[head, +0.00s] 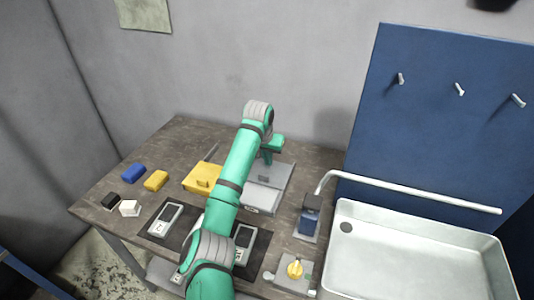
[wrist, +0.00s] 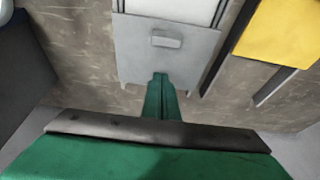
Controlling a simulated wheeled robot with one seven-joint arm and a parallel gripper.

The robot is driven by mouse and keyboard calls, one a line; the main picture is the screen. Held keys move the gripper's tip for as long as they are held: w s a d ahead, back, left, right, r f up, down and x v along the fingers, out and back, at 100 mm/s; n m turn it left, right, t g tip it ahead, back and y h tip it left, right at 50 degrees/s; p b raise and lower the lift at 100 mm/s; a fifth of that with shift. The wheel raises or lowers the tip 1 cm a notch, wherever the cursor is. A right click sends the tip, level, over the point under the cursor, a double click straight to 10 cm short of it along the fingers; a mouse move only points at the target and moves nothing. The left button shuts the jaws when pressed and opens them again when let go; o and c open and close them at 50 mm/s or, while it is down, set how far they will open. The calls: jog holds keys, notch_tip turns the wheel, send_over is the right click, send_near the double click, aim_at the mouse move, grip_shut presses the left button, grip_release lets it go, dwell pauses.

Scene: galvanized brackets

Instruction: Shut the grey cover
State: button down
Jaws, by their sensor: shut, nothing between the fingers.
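The grey cover (head: 280,173) is a flat panel with a small raised handle, at the back part of a grey box on the table. In front of it a paler area of the box (head: 262,196) shows uncovered. In the wrist view the cover (wrist: 135,50) and its handle (wrist: 166,41) are ahead of my gripper (wrist: 160,78), with the pale area (wrist: 170,8) beyond. My gripper (head: 267,160) is shut and empty, pointing down at the cover's back edge. I cannot tell whether the fingertips touch it.
A yellow-covered box (head: 200,178) stands left of the grey one; its yellow panel (wrist: 280,35) shows at right in the wrist view. Blue (head: 133,173) and yellow (head: 156,181) blocks lie farther left. A tap (head: 400,191) and white sink (head: 400,240) are at right.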

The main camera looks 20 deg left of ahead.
aim_at(265, 168)
jog(key=shift+x, duration=0.9)
jog(key=shift+s+d, duration=0.15)
jog(key=shift+s, duration=1.9)
